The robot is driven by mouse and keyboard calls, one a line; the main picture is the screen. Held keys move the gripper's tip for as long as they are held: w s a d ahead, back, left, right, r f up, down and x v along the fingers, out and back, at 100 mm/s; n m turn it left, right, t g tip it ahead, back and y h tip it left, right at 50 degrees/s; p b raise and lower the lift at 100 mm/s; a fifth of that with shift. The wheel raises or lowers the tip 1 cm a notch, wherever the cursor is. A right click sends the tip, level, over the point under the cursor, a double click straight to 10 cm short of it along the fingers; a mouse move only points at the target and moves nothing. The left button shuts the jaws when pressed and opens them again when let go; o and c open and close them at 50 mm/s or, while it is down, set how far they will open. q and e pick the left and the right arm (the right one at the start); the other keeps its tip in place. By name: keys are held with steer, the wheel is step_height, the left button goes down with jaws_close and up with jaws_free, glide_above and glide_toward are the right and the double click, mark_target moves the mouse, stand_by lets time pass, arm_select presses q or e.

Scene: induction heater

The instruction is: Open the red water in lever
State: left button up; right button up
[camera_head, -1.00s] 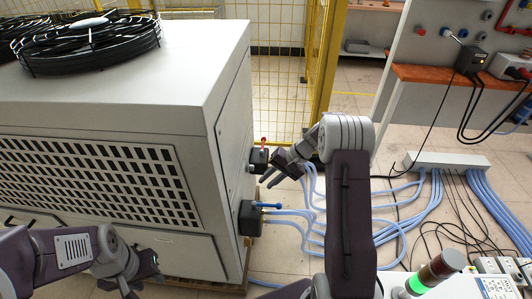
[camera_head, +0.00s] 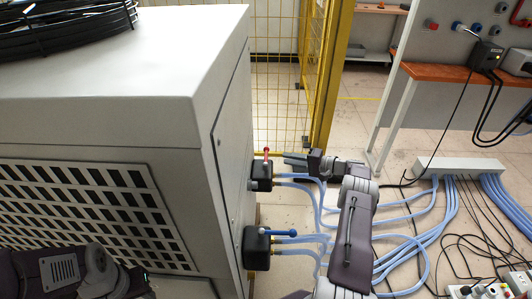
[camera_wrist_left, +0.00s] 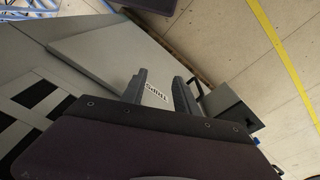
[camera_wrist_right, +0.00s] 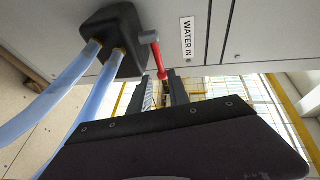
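The red lever (camera_head: 267,154) stands upright on the upper black valve block (camera_head: 260,177) on the cabinet's side. In the right wrist view the red lever (camera_wrist_right: 152,40) hangs from its block beside the "WATER IN" label (camera_wrist_right: 187,38). My right gripper (camera_head: 293,159) is just right of the lever, fingers pointing at it. The right wrist view shows its fingers (camera_wrist_right: 163,88) open, with the lever's tip in line with the gap. I cannot tell whether they touch. My left gripper (camera_wrist_left: 162,88) is open and empty, near the cabinet's lower side.
A lower black block (camera_head: 256,250) has a blue lever (camera_head: 279,233). Blue hoses (camera_head: 400,228) run from the blocks to a grey floor unit (camera_head: 466,164). A yellow mesh fence (camera_head: 325,80) stands behind. A workbench (camera_head: 450,76) is at the right.

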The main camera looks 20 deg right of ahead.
mark_target(269, 162)
steer(key=b+x, duration=0.3)
steer(key=x, duration=0.6)
steer(key=shift+s+a, duration=0.1)
steer(key=shift+s, duration=0.05)
steer(key=shift+c, duration=0.3)
jaws_close()
stand_by(0.8)
